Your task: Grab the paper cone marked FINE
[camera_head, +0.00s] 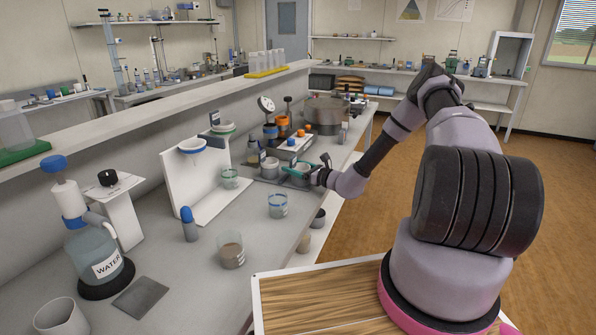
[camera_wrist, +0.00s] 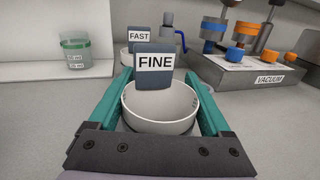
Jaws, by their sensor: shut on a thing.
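The paper cone marked FINE (camera_wrist: 160,106) is a white, round, open-topped piece in the middle of the wrist view. A dark tag with a white FINE label (camera_wrist: 155,63) stands at its far side. My gripper (camera_wrist: 162,80) has its teal fingers on the left and right of the white piece, shut on it. In the head view my gripper (camera_head: 300,174) is low over the bench at the end of the outstretched arm. The fingers partly hide the cone's sides, and its lower part is out of sight.
A piece tagged FAST (camera_wrist: 139,37) stands just behind the FINE one. A VACUUM unit (camera_wrist: 252,73) with blue and orange parts is at right. A green-banded beaker (camera_wrist: 76,52) stands at left. A water bottle (camera_head: 95,255) and several beakers share the bench (camera_head: 185,290).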

